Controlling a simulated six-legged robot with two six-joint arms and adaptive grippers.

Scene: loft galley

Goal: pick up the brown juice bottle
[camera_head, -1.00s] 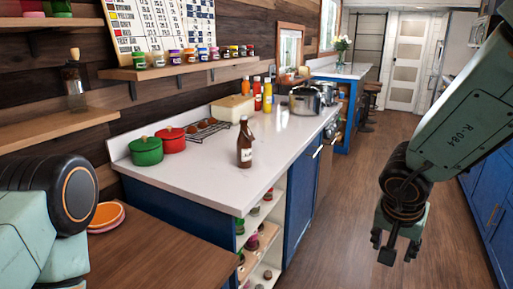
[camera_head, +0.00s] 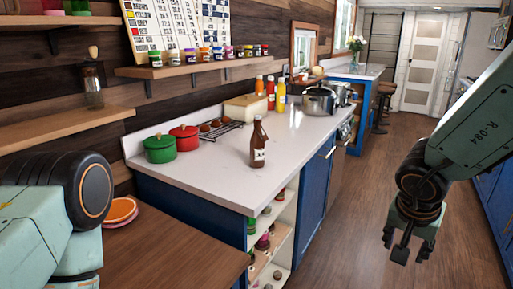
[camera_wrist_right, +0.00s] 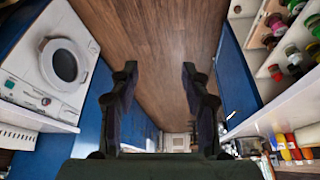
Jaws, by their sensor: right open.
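The brown juice bottle (camera_head: 258,143) has a pale label and stands upright on the white counter (camera_head: 215,178), near its front edge. My right gripper (camera_head: 411,250) hangs over the floor to the right of the counter, well apart from the bottle. Its two fingers also show in the right wrist view (camera_wrist_right: 158,95), spread with nothing between them. The bottle cannot be made out in the wrist view. On the left, part of my left arm shows in the head view, but its gripper is out of the picture.
A green pot (camera_head: 160,149) and a red pot (camera_head: 185,138) stand left of the bottle. Behind it are a bread box (camera_head: 246,108), sauce bottles (camera_head: 270,92) and a steel pot (camera_head: 319,100). Open shelves (camera_head: 272,245) lie below the counter. The wooden floor (camera_head: 345,230) between counter and right arm is clear.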

